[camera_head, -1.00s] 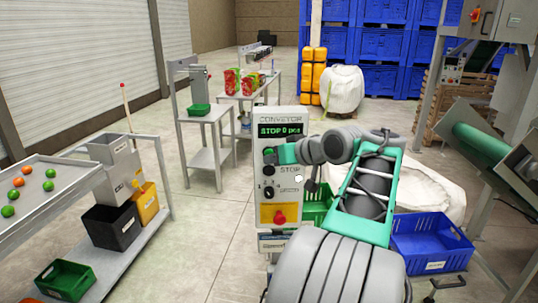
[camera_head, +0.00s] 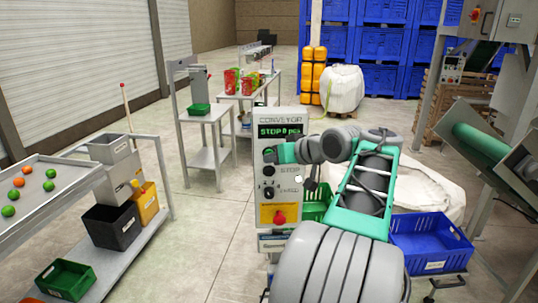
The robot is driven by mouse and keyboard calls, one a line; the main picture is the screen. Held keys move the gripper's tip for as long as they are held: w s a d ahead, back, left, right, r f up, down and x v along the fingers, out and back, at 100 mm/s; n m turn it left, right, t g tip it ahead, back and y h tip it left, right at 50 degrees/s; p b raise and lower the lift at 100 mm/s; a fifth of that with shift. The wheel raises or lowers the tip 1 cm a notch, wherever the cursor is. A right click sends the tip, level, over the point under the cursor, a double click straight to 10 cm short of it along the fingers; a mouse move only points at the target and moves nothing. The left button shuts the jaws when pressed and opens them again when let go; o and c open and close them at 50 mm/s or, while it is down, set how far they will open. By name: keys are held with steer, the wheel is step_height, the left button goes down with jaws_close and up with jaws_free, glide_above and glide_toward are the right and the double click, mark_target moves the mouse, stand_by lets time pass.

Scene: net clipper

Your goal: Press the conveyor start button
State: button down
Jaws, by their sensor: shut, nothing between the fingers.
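The conveyor control panel (camera_head: 283,190) is a grey upright box in the middle of the head view. Its lit display (camera_head: 280,130) reads "STOP 0 pcs". A red emergency knob (camera_head: 280,217) sits on a yellow plate low on the panel, and a black selector knob (camera_head: 268,191) is above it. My gripper (camera_head: 271,155) is at the panel's upper left, by the upper button, which it largely hides. The fingers are small and dark here, held together and empty. Whether they touch the button cannot be told.
A blue crate (camera_head: 432,243) and a green crate (camera_head: 316,206) stand right of the panel. A sorting table (camera_head: 45,185) with small balls is at the left. A green conveyor tube (camera_head: 480,142) juts in at the right. Open floor lies left of the panel.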

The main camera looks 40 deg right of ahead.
steer(key=shift+w+d, duration=0.3)
steer(key=shift+w, duration=0.05)
stand_by(0.6)
steer(key=shift+s, duration=0.1)
steer(key=shift+s+a, duration=0.6)
steer(key=s+a+b, duration=0.1)
steer(key=s, duration=0.1)
steer(key=s+a+b, duration=0.1)
steer(key=a, duration=0.1)
steer(key=shift+s, duration=0.4)
stand_by(0.6)
